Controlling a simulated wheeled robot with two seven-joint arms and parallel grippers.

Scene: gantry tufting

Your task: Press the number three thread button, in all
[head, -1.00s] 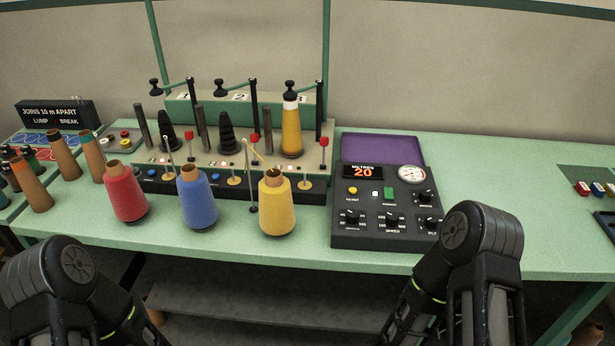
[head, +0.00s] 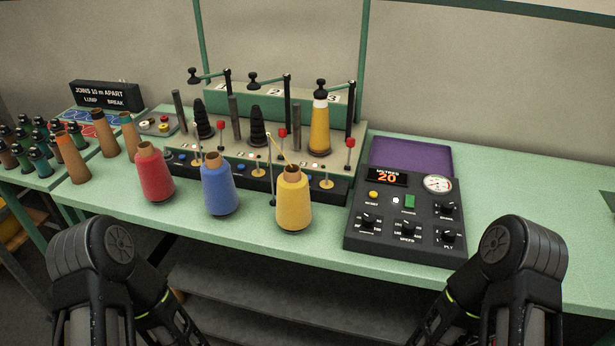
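The thread stand (head: 262,104) at the back of the table has three stations with number signs. Station three, at its right, carries a yellow cone with a white top (head: 319,130); the other two hold bare black cone holders (head: 257,128). Small buttons line the stand's front, including a blue button (head: 240,167). A large yellow cone (head: 293,204) stands before station three and hides part of that front, so I cannot make out a number three button. Both my arms show at the bottom, but neither gripper is in view.
Red (head: 154,176) and blue (head: 217,190) cones stand left of the large yellow one. A black control box (head: 402,236) reading 20 sits at the right, before a purple tray (head: 437,150). The green tabletop (head: 520,200) further right is clear.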

